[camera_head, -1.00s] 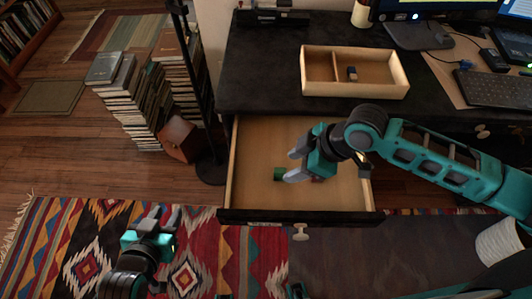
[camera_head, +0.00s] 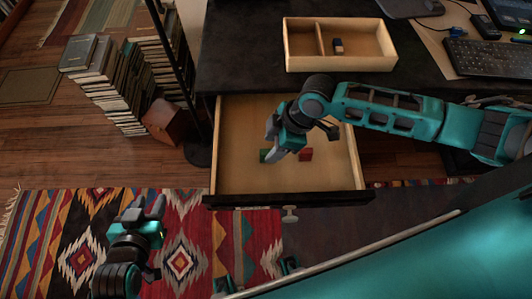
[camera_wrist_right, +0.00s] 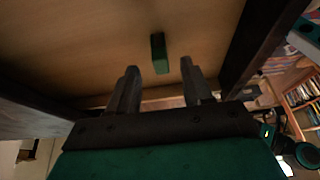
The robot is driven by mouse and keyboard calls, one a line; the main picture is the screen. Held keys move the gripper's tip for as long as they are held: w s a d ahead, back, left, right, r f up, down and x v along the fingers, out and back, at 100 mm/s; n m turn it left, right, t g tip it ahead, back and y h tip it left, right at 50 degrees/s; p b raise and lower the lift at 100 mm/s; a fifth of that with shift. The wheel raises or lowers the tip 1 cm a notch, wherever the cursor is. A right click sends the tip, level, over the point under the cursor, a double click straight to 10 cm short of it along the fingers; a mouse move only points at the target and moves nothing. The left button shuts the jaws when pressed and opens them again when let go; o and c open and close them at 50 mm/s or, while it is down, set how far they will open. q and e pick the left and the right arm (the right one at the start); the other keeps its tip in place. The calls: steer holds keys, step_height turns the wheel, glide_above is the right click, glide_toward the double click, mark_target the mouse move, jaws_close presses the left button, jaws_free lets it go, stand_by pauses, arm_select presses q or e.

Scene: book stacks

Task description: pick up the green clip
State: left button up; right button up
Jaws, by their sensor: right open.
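The green clip (camera_head: 264,156) lies on the floor of the open drawer (camera_head: 235,180), partly hidden by my right gripper in the head view. In the right wrist view, the green clip (camera_wrist_right: 158,53) stands out as a small dark green block ahead of the fingertips, roughly centred between them. My right gripper (camera_head: 270,142) is over the drawer, open, with nothing between its fingers; the fingers also show in the wrist view (camera_wrist_right: 160,70). My left gripper (camera_head: 150,205) is open and empty above the patterned rug, left of the drawer.
A red block (camera_head: 306,155) lies in the drawer right of the clip. A dark pole (camera_head: 168,70) and book stacks (camera_head: 110,85) stand left.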

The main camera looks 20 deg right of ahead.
mark_target(268, 152)
steer(key=x, duration=0.5)
steer(key=shift+b, duration=0.35)
jaws_close()
